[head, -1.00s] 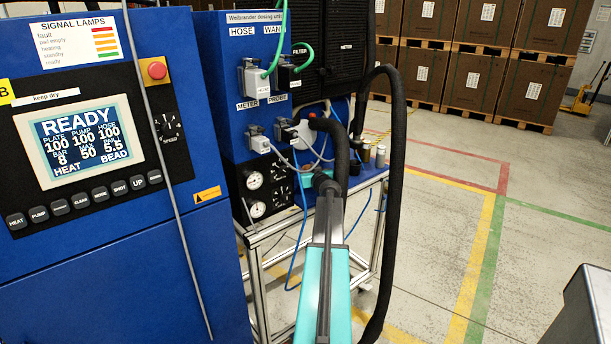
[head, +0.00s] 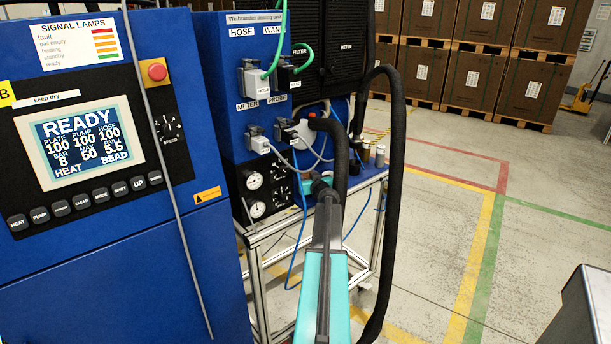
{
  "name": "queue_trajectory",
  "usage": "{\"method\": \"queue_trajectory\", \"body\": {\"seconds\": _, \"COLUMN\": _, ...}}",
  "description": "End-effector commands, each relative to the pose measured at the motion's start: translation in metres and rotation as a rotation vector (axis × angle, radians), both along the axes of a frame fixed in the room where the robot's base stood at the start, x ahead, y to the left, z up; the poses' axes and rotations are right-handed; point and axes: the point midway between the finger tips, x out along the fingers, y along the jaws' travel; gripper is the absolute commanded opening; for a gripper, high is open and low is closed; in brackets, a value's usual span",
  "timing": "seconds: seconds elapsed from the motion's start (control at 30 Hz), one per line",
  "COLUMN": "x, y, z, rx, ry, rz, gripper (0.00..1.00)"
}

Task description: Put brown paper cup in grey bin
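Two small cylinders stand on the cart's top at its right end: a brownish one (head: 366,152) and a paler one (head: 380,156). They are too small for me to tell whether either is the brown paper cup. A grey, box-like thing (head: 582,312) is cut off at the lower right corner; it may be the grey bin, but its inside does not show. My teal and black arm reaches from the bottom middle toward the cart. Its far end is near the cart's front edge, left of the cylinders. I cannot make out my gripper's fingers.
A blue cabinet with a READY screen (head: 84,141) fills the left. The blue dosing unit (head: 236,150) stands on a metal-framed cart (head: 377,225), with cables and gauges in front. A thick black hose (head: 398,200) hangs right of my arm. Open floor (head: 430,260) lies to the right.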

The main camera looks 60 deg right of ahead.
Motion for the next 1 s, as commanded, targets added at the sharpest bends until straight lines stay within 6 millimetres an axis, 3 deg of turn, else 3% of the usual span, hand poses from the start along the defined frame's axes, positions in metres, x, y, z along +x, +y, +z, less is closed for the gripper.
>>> {"method": "queue_trajectory", "body": {"seconds": 0.3, "x": 0.001, "y": 0.0009, "z": -0.0036, "rx": 0.0, "ry": 0.0, "rz": 0.001, "gripper": 0.19}}
{"method": "queue_trajectory", "body": {"seconds": 0.33, "x": 0.0011, "y": 0.001, "z": -0.0033, "rx": 0.0, "ry": 0.0, "rz": 0.001, "gripper": 0.42}}
{"method": "queue_trajectory", "body": {"seconds": 0.4, "x": 0.0011, "y": 0.001, "z": -0.0026, "rx": 0.0, "ry": 0.0, "rz": 0.001, "gripper": 0.49}}
{"method": "queue_trajectory", "body": {"seconds": 1.0, "x": -0.0027, "y": 0.004, "z": 0.0004, "rx": 0.0, "ry": 0.0, "rz": 0.001, "gripper": 0.49}}
